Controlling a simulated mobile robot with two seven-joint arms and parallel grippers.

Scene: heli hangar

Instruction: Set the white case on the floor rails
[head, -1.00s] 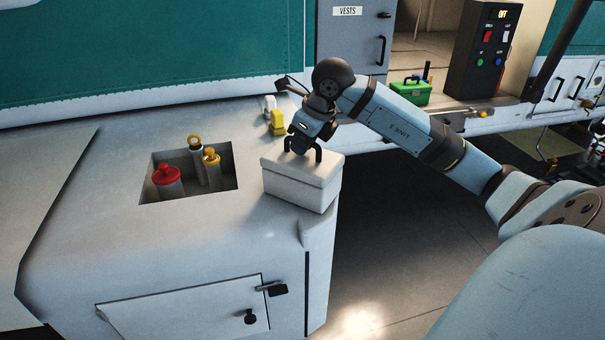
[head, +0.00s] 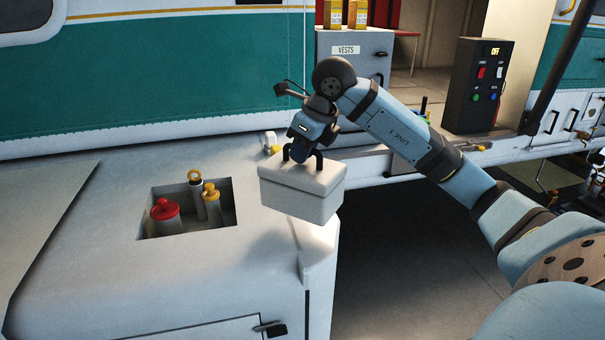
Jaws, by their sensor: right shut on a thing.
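The white case (head: 300,198) is a light box with a lid. My right gripper (head: 302,160) is shut on the case from above, at its top. The case hangs level over the right edge of the grey-white counter (head: 110,230), with a soft shadow on the counter below and to its left. It appears raised off the surface. The floor rails cannot be made out. My left gripper is not in view.
A recess in the counter holds a red-capped bottle (head: 166,212) and yellow-topped ones (head: 211,195). A grey VESTS cabinet (head: 352,85) and a black button box (head: 487,85) stand behind. Dark open floor (head: 400,270) lies right of the counter.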

